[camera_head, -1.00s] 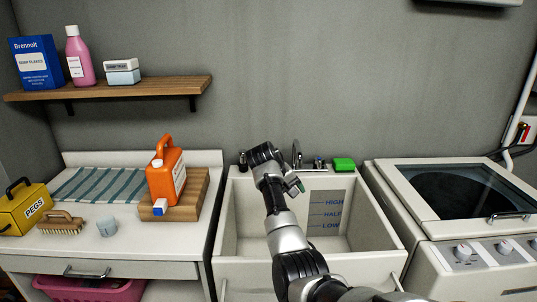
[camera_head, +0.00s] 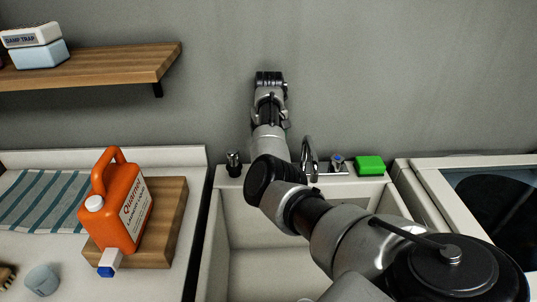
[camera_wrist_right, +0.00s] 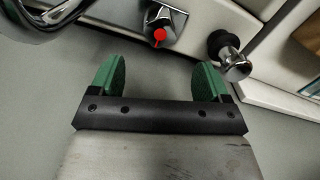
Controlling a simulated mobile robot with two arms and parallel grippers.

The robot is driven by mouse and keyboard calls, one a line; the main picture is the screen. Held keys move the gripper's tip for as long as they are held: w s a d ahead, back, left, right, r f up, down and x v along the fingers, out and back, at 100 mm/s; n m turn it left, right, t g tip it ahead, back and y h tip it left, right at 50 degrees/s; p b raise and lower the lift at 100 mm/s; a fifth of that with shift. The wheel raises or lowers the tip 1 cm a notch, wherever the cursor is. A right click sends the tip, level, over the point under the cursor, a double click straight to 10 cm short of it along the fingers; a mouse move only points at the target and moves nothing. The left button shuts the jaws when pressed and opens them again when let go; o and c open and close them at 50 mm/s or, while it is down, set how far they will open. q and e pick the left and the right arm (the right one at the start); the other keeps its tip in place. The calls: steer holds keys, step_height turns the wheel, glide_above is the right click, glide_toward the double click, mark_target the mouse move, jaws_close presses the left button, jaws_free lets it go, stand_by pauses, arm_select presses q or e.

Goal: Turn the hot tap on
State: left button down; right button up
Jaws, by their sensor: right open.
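The hot tap (camera_wrist_right: 163,22), a chrome tap with a red mark, shows in the right wrist view just beyond the fingertips, about midway between them. In the head view it is hidden behind my right arm. My right gripper (camera_wrist_right: 158,80) is open with green pads and nothing between them; the tap appears apart from the pads. The curved chrome spout (camera_head: 309,155) stands right of my arm, and a blue-marked tap (camera_head: 338,163) stands right of the spout. My left gripper is not in view.
A chrome fitting with a black knob (camera_head: 234,163) stands at the sink's back left; it also shows in the right wrist view (camera_wrist_right: 228,55). A green block (camera_head: 370,165) sits on the sink's back right. An orange bottle (camera_head: 122,210) stands on a wooden board left of the sink (camera_head: 210,255).

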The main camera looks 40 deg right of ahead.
steer(key=f, duration=0.4)
steer(key=shift+s+a+p, duration=0.2)
steer(key=shift+s+p, duration=0.1)
step_height(320, 180, down, 6)
steer(key=shift+w+d+r, duration=0.15)
steer(key=shift+r, duration=0.1)
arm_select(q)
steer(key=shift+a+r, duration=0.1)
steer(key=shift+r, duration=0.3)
arm_select(e)
steer(key=shift+f, duration=0.35)
steer(key=c, duration=0.9)
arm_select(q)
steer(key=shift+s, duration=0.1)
